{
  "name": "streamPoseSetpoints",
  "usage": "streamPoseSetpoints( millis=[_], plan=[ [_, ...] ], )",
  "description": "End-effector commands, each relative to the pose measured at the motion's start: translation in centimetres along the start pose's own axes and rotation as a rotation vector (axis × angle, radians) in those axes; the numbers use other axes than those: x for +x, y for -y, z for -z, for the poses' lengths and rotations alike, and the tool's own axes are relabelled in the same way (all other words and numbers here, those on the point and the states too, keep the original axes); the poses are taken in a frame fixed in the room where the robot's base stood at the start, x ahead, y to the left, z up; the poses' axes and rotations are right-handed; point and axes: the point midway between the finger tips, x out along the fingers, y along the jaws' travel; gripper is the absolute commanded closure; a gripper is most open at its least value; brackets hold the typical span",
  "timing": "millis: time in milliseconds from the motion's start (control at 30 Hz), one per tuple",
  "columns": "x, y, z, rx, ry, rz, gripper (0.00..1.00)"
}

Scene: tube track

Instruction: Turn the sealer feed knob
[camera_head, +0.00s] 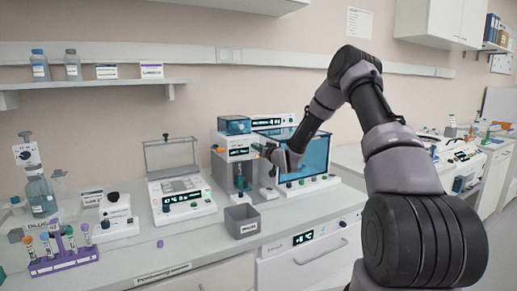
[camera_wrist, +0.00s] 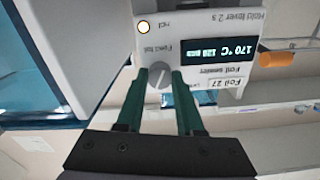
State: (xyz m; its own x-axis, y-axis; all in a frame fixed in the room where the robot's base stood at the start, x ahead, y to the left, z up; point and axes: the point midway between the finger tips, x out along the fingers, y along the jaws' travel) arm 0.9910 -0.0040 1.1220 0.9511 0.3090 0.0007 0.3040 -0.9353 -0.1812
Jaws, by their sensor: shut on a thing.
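The foil sealer (camera_head: 237,148) stands on the bench, a white unit with a teal tank on top. In the wrist view its white front panel (camera_wrist: 215,75) shows upside down, with a display reading 170 °C. The grey feed knob (camera_wrist: 159,76) is on this panel, below a "Feed foil" label in the picture's upside-down layout. My gripper (camera_wrist: 160,80) has its two green fingers on either side of the knob and is shut on it. In the head view my gripper (camera_head: 268,152) is at the sealer's right side, small and partly hidden.
A grey bin (camera_head: 242,222) stands in front of the sealer. A balance with an open lid (camera_head: 181,203) is to its left, and a blue-windowed device (camera_head: 315,158) close on its right. A purple tube rack (camera_head: 62,262) is at far left. An orange-tipped lever (camera_wrist: 277,59) juts from the sealer.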

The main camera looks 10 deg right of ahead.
Motion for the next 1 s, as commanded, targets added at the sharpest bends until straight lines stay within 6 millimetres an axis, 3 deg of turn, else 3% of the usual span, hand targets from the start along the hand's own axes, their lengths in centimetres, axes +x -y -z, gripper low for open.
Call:
streamPoseSetpoints(
  millis=[1000],
  plan=[
    [-0.07,-0.05,-0.18,0.93,0.003,-0.002,1.0]
  ],
)
